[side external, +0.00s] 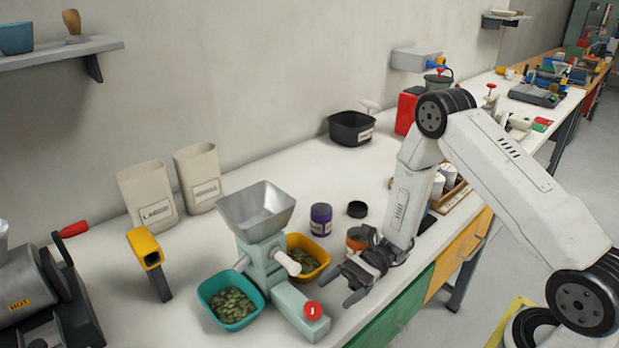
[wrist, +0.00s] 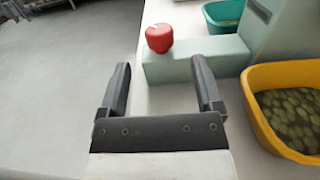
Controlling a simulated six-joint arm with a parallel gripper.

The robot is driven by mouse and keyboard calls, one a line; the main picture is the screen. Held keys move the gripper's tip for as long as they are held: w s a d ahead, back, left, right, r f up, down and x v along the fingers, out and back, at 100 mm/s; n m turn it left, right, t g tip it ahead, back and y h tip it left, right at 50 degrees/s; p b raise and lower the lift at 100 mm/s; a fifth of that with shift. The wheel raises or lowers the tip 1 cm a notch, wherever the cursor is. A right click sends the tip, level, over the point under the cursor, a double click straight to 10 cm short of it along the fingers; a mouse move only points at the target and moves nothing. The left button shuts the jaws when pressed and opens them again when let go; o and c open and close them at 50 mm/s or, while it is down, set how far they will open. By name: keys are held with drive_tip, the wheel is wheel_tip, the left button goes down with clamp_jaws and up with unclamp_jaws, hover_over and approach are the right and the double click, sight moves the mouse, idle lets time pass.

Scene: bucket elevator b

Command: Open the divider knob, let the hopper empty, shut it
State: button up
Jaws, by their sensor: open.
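The pale green divider machine (side external: 262,262) stands on the white bench with a grey metal hopper (side external: 256,212) on top. The hopper looks empty in the side view. A red knob (side external: 312,309) sits on the end of its low base arm; it also shows in the wrist view (wrist: 159,38). A teal bin (side external: 230,300) on the left and a yellow bin (side external: 308,258) on the right both hold green pellets. My gripper (side external: 347,285) is open and empty, to the right of the base arm. In the wrist view the knob lies ahead, beyond the open fingers (wrist: 161,85), apart from them.
A purple-labelled jar (side external: 321,219), a black lid (side external: 357,209) and an orange-labelled jar (side external: 356,241) stand behind my gripper. A yellow-and-black handheld tool (side external: 149,262) and two labelled beige containers (side external: 147,196) stand at left. The bench edge runs close by my gripper.

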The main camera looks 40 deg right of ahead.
sight(319, 305)
drive_tip(key=shift+a, duration=3.6)
clamp_jaws()
